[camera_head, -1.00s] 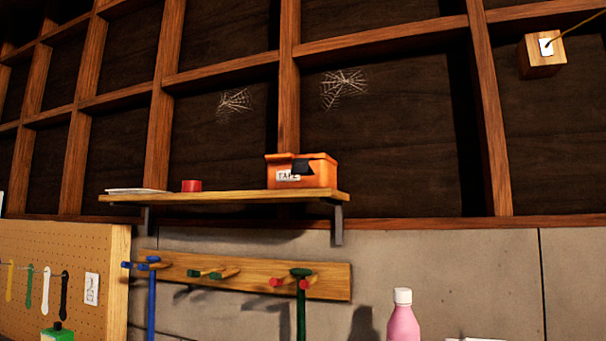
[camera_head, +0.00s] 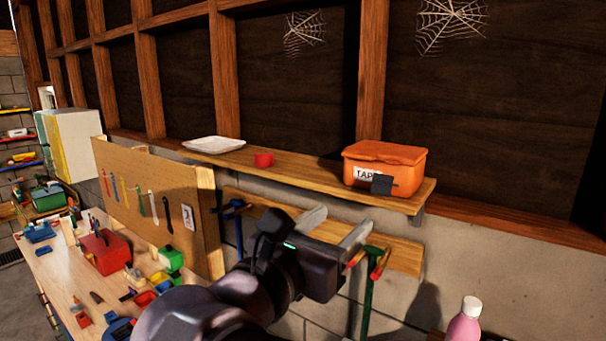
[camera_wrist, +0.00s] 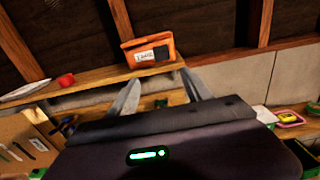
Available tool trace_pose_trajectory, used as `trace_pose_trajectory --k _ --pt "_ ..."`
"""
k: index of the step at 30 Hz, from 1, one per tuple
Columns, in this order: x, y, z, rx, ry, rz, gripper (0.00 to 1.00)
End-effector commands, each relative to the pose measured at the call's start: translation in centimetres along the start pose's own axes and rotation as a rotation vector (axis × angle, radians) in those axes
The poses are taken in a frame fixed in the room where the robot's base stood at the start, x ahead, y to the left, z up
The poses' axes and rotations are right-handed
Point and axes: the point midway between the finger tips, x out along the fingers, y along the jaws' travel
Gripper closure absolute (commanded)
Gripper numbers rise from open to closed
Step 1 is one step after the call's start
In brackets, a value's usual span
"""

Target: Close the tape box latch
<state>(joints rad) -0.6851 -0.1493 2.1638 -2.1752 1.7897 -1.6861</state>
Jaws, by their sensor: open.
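The orange tape box (camera_head: 410,178) sits at the right end of the wooden wall shelf, with its lid down. A dark square latch flap (camera_head: 381,185) is on its front beside the TAPE label and appears to stick out from the face. The wrist view shows the box (camera_wrist: 136,47) and flap (camera_wrist: 161,53) ahead of the fingers. My gripper (camera_head: 345,216) is open and empty, in front of and below the shelf, left of the box and apart from it. Its fingers (camera_wrist: 160,77) show below the box in the wrist view.
The shelf (camera_head: 310,177) also holds a red cup (camera_head: 264,160) and a white tray (camera_head: 214,144). Below it is a peg rail (camera_head: 405,255) with hanging tools. A pegboard (camera_head: 150,195) and cluttered workbench lie left; a pink bottle (camera_head: 463,326) stands lower right.

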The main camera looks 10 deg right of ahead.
Motion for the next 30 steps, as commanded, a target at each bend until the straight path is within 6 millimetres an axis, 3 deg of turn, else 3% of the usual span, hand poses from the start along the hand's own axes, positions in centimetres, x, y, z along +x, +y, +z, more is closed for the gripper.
trace_pose_trajectory --k 9,15,21,30 --pt "8.9 -0.3 -0.2 0.0 0.004 -0.008 0.42" --pt "13.7 -0.3 -0.2 0.002 0.005 -0.006 0.42" --pt "16.1 -0.2 -0.3 0.002 0.005 -0.002 0.42" --pt "16.4 -0.2 -0.4 0.004 0.005 -0.001 0.42"
